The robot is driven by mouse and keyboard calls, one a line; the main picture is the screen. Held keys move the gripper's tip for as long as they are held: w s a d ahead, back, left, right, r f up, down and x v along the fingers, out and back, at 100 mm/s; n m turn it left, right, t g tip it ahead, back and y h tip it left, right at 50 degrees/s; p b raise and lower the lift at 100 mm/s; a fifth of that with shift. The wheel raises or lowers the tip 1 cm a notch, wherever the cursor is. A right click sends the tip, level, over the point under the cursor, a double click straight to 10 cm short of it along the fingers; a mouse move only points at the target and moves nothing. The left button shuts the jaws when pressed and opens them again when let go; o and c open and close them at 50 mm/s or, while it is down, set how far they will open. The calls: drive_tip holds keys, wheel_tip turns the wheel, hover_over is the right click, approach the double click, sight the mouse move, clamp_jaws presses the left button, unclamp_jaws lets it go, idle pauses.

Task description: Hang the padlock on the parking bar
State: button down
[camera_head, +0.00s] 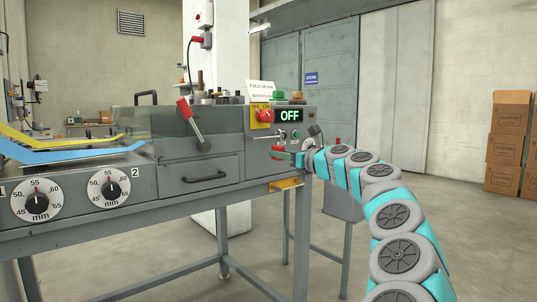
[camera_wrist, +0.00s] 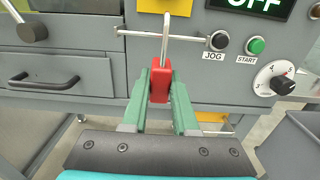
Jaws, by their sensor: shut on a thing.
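My gripper (camera_wrist: 161,95) is shut on the red body of the padlock (camera_wrist: 160,82), between its two green fingers in the wrist view. The padlock's steel shackle (camera_wrist: 166,36) points up. In the head view, my gripper (camera_head: 291,154) and the small red padlock (camera_head: 279,148) are close to the panel, below the OFF display.
The JOG button (camera_wrist: 218,41), START button (camera_wrist: 256,46) and a dial (camera_wrist: 273,80) are right of the bar. A red-handled lever (camera_head: 190,118) and a drawer (camera_head: 198,178) are on the machine's left. Cardboard boxes (camera_head: 509,143) stand far right; the floor there is clear.

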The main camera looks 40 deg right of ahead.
drive_tip(key=shift+s+p, duration=0.35)
drive_tip(key=shift+s, duration=1.05)
drive_tip(key=shift+f, duration=0.1)
